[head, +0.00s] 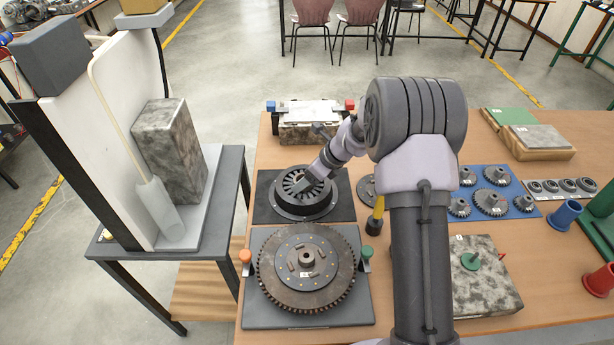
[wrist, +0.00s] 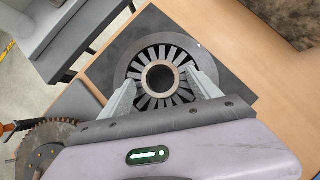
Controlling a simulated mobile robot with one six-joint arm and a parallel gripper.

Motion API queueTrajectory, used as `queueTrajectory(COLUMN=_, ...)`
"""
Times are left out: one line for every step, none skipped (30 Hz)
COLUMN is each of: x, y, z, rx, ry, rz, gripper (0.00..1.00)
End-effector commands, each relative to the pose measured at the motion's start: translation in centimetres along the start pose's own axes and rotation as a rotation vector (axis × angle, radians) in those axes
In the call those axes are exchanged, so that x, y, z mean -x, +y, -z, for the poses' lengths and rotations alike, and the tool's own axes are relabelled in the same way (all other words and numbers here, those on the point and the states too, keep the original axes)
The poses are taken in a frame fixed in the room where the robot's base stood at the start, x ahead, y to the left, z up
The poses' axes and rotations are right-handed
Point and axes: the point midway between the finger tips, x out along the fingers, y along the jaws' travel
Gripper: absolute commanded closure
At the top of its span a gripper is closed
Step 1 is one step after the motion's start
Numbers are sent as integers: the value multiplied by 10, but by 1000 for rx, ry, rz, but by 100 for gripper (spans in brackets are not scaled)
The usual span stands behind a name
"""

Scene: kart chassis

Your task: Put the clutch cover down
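The clutch cover (head: 288,207) is a dark round disc with a ring of radial spring fingers and a raised hub ring in its centre. It appears level, over or on the black square mat (head: 262,211); any small gap beneath cannot be made out. My gripper (head: 306,184) reaches down to its centre. In the wrist view, the two grey fingers of my gripper (wrist: 163,76) stand on either side of the hub ring of the clutch cover (wrist: 160,52), their tips against it. My gripper appears shut on it.
A toothed flywheel (head: 285,280) lies on a grey plate in front, between an orange and a green knob. A fixture block (head: 303,130) stands behind the mat. Gears on a blue mat (head: 519,207) lie to the right. A side table (head: 232,180) stands at left.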

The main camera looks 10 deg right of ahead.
Motion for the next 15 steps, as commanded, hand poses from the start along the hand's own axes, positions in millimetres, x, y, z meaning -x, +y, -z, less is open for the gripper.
queueTrajectory(x=0, y=0, z=0, rx=0, ry=0, rz=0, gripper=25)
queueTrajectory(x=0, y=0, z=0, rx=0, ry=0, rz=0, gripper=25)
queueTrajectory(x=0, y=0, z=0, rx=0, ry=0, rz=0, gripper=25)
queueTrajectory(x=0, y=0, z=0, rx=0, ry=0, rz=0, gripper=25)
queueTrajectory(x=0, y=0, z=0, rx=0, ry=0, rz=0, gripper=25)
queueTrajectory(x=0, y=0, z=0, rx=0, ry=0, rz=0, gripper=25)
queueTrajectory(x=0, y=0, z=0, rx=0, ry=0, rz=0, gripper=25)
queueTrajectory(x=0, y=0, z=0, rx=0, ry=0, rz=0, gripper=25)
queueTrajectory(x=3, y=0, z=-2, rx=0, ry=0, rz=0, gripper=25)
queueTrajectory(x=6, y=0, z=-3, rx=0, ry=0, rz=1, gripper=25)
queueTrajectory(x=10, y=-1, z=-3, rx=0, ry=0, rz=1, gripper=25)
queueTrajectory(x=19, y=-1, z=-3, rx=0, ry=0, rz=2, gripper=25)
queueTrajectory(x=28, y=-1, z=-3, rx=0, ry=0, rz=3, gripper=25)
queueTrajectory(x=37, y=-1, z=-4, rx=0, ry=0, rz=3, gripper=25)
queueTrajectory(x=50, y=-1, z=-4, rx=-1, ry=-1, rz=2, gripper=25)
